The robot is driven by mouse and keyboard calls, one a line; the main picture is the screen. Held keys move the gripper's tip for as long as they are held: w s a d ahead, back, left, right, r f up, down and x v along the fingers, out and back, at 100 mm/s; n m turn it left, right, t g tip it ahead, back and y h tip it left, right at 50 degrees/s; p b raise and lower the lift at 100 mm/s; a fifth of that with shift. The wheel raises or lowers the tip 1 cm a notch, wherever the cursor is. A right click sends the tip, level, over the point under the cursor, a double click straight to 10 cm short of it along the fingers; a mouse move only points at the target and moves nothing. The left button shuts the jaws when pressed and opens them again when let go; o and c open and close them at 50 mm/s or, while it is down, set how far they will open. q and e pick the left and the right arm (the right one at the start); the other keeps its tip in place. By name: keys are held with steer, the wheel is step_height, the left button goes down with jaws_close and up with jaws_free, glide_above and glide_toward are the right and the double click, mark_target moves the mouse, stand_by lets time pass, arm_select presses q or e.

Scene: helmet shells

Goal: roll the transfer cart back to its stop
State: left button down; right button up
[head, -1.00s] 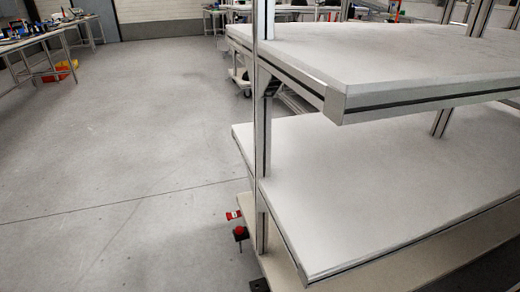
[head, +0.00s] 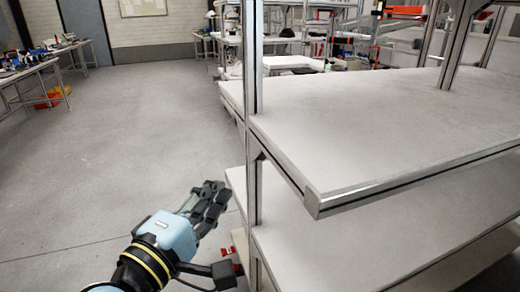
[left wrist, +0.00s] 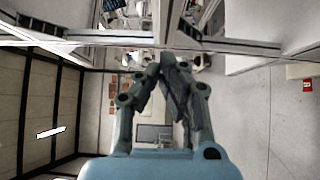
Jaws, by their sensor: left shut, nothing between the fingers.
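A large frame of metal profiles (head: 253,110) with a white upper shelf (head: 370,120) and a lower shelf (head: 340,240) fills the right of the head view. I cannot tell whether it is the transfer cart; its feet or wheels are hidden. My left gripper (head: 216,190) is shut and empty, just left of the frame's near upright post, above the floor. In the left wrist view its fingers (left wrist: 175,58) come together below the frame's rails. A small red part (head: 227,250) at the frame's lower left is partly hidden by my arm. My right gripper is out of view.
Open grey floor (head: 130,140) lies left of the frame. A workbench (head: 35,65) with tools and a yellow-red bin (head: 52,97) stands at the far left. More racks and white tables (head: 290,62) stand behind the frame.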

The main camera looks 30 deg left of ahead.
arm_select(q)
steer(key=shift+w+d+f+p, duration=0.15)
steer(key=shift+w+p, duration=0.45)
steer(key=shift+w, duration=1.5)
steer(key=shift+w+d+p, duration=0.3)
steer(key=shift+w+p, duration=0.35)
steer(key=shift+w, duration=1.4)
steer(key=shift+w+d+f+p, duration=0.15)
steer(key=shift+w+p, duration=0.45)
steer(key=shift+w, duration=1.5)
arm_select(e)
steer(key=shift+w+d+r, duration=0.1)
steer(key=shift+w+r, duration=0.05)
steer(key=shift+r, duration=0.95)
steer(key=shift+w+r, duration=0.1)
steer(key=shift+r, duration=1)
